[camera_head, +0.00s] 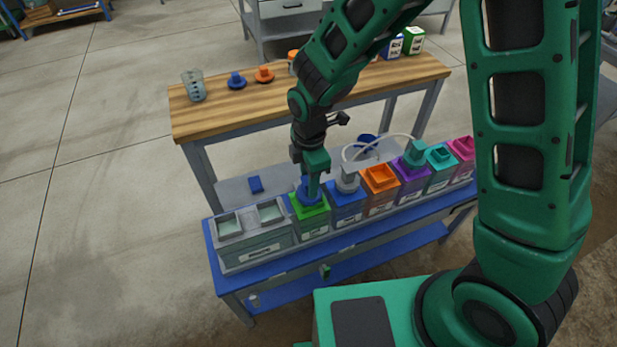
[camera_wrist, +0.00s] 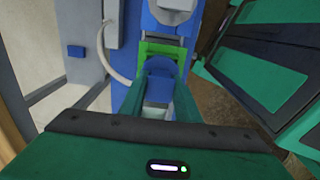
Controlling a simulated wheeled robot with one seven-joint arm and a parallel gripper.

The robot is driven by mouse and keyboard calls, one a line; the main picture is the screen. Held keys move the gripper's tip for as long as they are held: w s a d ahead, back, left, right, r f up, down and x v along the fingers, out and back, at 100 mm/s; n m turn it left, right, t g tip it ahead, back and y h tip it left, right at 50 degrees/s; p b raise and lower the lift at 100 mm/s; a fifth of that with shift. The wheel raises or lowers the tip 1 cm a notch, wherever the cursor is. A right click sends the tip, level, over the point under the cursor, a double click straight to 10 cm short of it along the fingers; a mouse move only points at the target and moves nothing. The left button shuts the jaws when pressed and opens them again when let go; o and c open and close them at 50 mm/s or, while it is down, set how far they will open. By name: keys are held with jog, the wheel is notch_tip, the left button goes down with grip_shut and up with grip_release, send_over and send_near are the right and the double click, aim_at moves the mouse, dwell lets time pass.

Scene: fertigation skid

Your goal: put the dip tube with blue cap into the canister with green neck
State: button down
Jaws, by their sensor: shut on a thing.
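My gripper (camera_head: 314,178) is above the canister with green neck (camera_head: 311,212), near the left end of the row on the blue bench. It is shut on the dip tube with blue cap (camera_head: 304,190); the blue cap also shows between the fingers in the wrist view (camera_wrist: 160,68). The cap is at the green neck, and no tube shows below it. The green neck shows just beyond the cap in the wrist view (camera_wrist: 163,49). I cannot tell whether the cap is fully seated.
A grey two-compartment box (camera_head: 255,245) stands left of the green canister. A blue canister (camera_head: 347,214) with a grey cap and hose stands close on the right, then orange (camera_head: 380,178), purple, teal and pink ones. A wooden table (camera_head: 240,112) is behind.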

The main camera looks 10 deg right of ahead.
jog(key=c, duration=1.3)
grip_release()
jog(key=shift+o, duration=0.2)
notch_tip(320, 180, up, 11)
jog(key=shift+f, duration=0.1)
